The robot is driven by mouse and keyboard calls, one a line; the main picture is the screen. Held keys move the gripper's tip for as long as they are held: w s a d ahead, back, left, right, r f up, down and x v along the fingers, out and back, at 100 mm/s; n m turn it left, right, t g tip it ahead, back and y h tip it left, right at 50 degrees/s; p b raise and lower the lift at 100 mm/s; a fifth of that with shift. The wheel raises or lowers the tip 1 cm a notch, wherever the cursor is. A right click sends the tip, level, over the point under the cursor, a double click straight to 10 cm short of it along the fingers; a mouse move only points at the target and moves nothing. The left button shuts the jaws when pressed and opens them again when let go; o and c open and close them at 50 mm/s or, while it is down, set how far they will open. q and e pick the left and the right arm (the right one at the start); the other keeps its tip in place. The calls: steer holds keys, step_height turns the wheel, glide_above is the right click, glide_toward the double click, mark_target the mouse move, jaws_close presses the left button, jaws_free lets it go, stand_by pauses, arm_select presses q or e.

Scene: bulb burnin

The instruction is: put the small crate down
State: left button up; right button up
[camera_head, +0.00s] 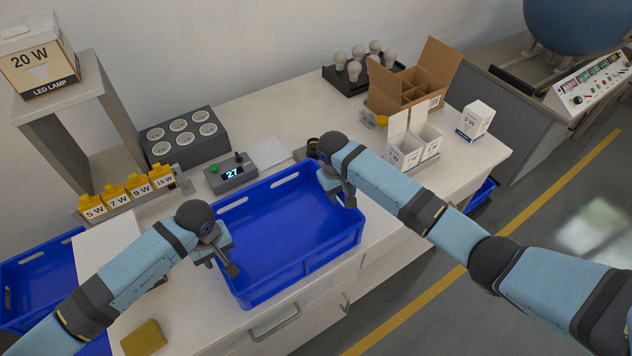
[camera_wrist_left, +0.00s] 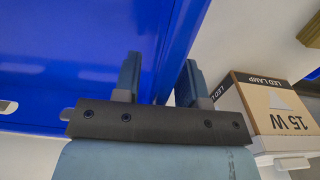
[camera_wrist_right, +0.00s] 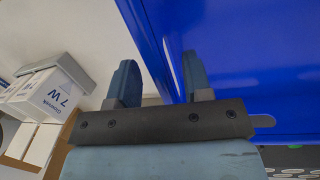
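The small crate (camera_head: 290,272) is a blue, empty, open-topped box with slots in its walls. It is level, over the front part of the white worktop, with its near side at or past the front edge. I cannot tell whether its bottom touches the worktop. My left gripper (camera_head: 228,256) is at its left wall; in the left wrist view the fingers (camera_wrist_left: 158,82) stand on either side of the blue wall. My right gripper (camera_head: 342,190) is at its right wall; its fingers (camera_wrist_right: 160,82) also straddle the wall.
Behind the crate are a display box reading 27 (camera_head: 232,172), a grey socket block (camera_head: 184,137) and a row of yellow-topped holders (camera_head: 128,195). Cardboard (camera_head: 415,88) and white boxes (camera_head: 414,146) stand right. A yellow-brown block (camera_head: 143,338) lies front left. Another blue crate (camera_head: 38,262) is far left.

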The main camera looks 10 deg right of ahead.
arm_select(q)
step_height(320, 180, up, 12)
steer(key=shift+f, duration=0.1)
arm_select(e)
step_height(320, 180, up, 12)
steer(key=a, duration=0.2)
steer(key=shift+w, duration=0.3)
arm_select(q)
steer(key=shift+d, duration=0.1)
arm_select(e)
steer(key=shift+f, duration=0.15)
stand_by(0.4)
